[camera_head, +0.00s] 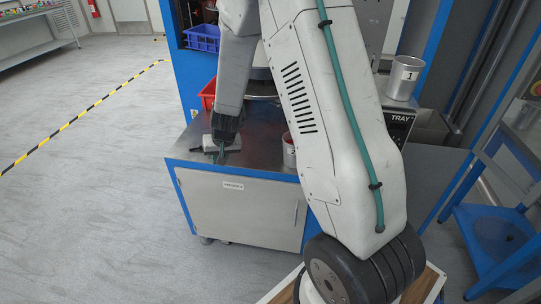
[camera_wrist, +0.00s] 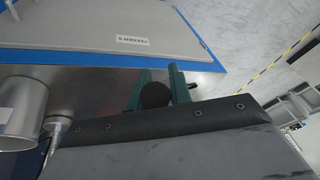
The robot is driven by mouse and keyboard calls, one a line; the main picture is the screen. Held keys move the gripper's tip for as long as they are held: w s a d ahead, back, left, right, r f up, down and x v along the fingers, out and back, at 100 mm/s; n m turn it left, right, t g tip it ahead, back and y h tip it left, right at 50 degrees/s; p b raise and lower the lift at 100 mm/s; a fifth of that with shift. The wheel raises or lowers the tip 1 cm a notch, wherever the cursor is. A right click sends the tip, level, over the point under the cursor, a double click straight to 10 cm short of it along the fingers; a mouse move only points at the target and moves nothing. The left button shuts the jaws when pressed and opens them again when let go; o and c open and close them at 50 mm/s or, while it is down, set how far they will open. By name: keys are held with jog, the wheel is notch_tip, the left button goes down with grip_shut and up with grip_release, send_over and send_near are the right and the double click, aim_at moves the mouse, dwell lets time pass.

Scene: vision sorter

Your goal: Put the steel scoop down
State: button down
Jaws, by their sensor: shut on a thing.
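My gripper (camera_head: 221,157) is low over the front left part of a steel-topped cabinet (camera_head: 259,130). In the wrist view, its two green fingers (camera_wrist: 157,88) are closed on a dark rounded piece (camera_wrist: 155,95). This looks like the end of the steel scoop's handle. The rest of the scoop is hidden by the gripper, and I cannot tell whether it touches the cabinet top. A grey box-like item (camera_head: 211,146) lies on the top right by the gripper.
A metal can (camera_head: 289,156) stands on the cabinet to the right; it also shows in the wrist view (camera_wrist: 18,112). A red bin (camera_head: 207,94) and a blue bin (camera_head: 202,38) are behind. Another can marked 1 (camera_head: 404,78) is farther right. Bare steel lies between gripper and near can.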

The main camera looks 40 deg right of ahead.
jog(key=s+d+r+m+t+h, duration=0.15)
jog(key=s+d+m+h, duration=0.35)
jog(key=d, duration=0.5)
jog(key=shift+m+y, duration=0.3)
jog(key=shift+m, duration=0.6)
jog(key=shift+w+d+f, duration=0.1)
jog(key=shift+w+f, duration=0.1)
jog(key=shift+f, duration=2.2)
jog(key=shift+w+d+f, duration=0.1)
jog(key=shift+w+f, duration=0.1)
jog(key=shift+f, duration=2.35)
jog(key=c, duration=1.3)
grip_release()
